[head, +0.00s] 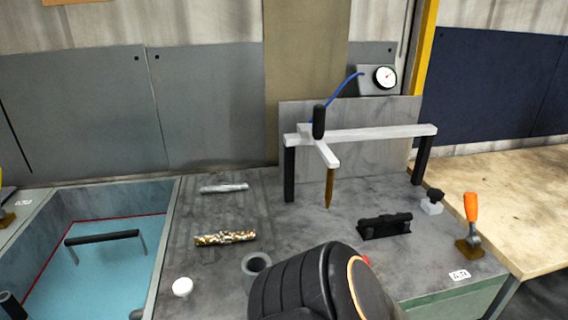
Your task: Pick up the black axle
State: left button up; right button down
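A black part (385,225), shaped like a short bar with raised ends on a black base, sits on the grey worktop right of centre. It may be the black axle, but I cannot tell the axle from its holder. A thin black bar (102,238) on two grey legs stands in the blue-floored recess at the left. A black link of my own arm rises at the bottom centre and hides part of the worktop. Neither gripper shows.
A white-beamed frame on black legs (370,133) with a brown pointed rod stands behind. A silver rod (224,188), a gold mottled rod (225,237), a grey ring (257,264) and a white knob (182,287) are left. An orange-handled clamp (470,220) is right.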

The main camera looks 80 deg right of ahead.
aim_at(386, 219)
jog(key=z, duration=3.2)
jog(key=u, duration=0.45)
jog(key=l+u, duration=0.15)
jog(key=u, duration=0.7)
jog(key=k+l+u, duration=0.1)
jog(key=l+u, duration=0.35)
jog(key=k+l+u, duration=0.2)
jog(key=l+u, duration=0.2)
jog(key=k+l+u, duration=0.35)
jog(key=k+l, duration=0.2)
jog(key=l, duration=0.15)
